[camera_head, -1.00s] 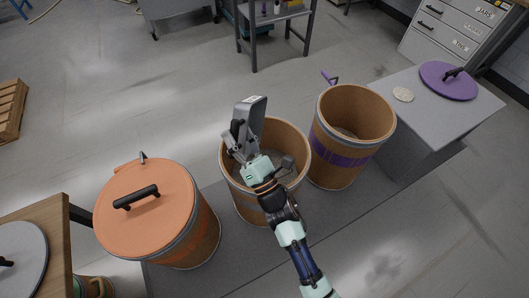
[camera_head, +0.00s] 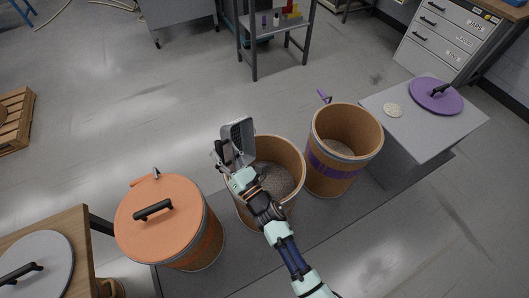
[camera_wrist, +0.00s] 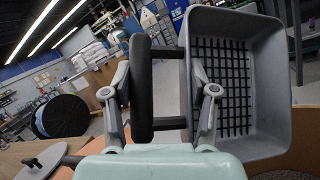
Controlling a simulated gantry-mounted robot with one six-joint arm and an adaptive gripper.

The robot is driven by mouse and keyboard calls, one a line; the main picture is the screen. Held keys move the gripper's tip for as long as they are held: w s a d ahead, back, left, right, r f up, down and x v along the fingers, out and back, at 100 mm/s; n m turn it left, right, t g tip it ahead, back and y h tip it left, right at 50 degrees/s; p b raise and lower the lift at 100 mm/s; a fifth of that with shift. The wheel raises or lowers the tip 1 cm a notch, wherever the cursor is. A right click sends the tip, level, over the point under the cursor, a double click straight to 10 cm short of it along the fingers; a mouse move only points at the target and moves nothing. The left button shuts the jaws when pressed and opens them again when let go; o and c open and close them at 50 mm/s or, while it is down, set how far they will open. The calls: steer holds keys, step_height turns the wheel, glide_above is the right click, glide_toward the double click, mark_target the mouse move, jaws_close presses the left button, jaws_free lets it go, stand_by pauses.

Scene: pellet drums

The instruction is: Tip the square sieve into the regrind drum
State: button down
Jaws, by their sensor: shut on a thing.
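My gripper (camera_head: 226,160) is shut on the black handle (camera_wrist: 142,85) of the grey square sieve (camera_head: 240,138). The sieve is held tilted steeply on its side, over the far left rim of the open middle drum (camera_head: 292,198). The wrist view shows the sieve's deep grey frame and dark mesh (camera_wrist: 222,80); I see no pellets on the mesh. Grey pellets (camera_head: 279,180) lie inside the middle drum. My arm hides part of that drum, and I see no label naming the regrind drum.
An orange-lidded drum (camera_head: 165,215) stands at left. An open purple-banded drum (camera_head: 335,179) with pale contents stands at right. A grey block (camera_head: 425,128) carries a purple lid (camera_head: 436,96). A grey lid (camera_head: 38,262) lies on a wooden table at the lower left.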

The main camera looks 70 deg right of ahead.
steer(key=shift+w+f+b, duration=0.15)
steer(key=shift+f+b, duration=0.05)
steer(key=shift+b, duration=0.25)
steer(key=shift+s, duration=0.2)
steer(key=w+p, duration=0.1)
steer(key=p, duration=0.2)
steer(key=shift+r+n+g+y, duration=0.15)
steer(key=shift+n+g+y, duration=0.15)
steer(key=p, duration=0.1)
steer(key=w+p, duration=0.1)
steer(key=p, duration=0.1)
steer(key=shift+w+f+n+g, duration=0.15)
steer(key=shift+f+n+g, duration=0.15)
steer(key=shift+g, duration=0.1)
steer(key=w+f+n+g+y+p, duration=0.3)
steer(key=w+f+n+g, duration=0.1)
steer(key=w+f+g, duration=0.6)
steer(key=w, duration=0.3)
steer(key=shift+w+f+n+y+p, duration=0.2)
steer(key=shift+w+n+y+p, duration=0.1)
steer(key=shift+w+y, duration=0.1)
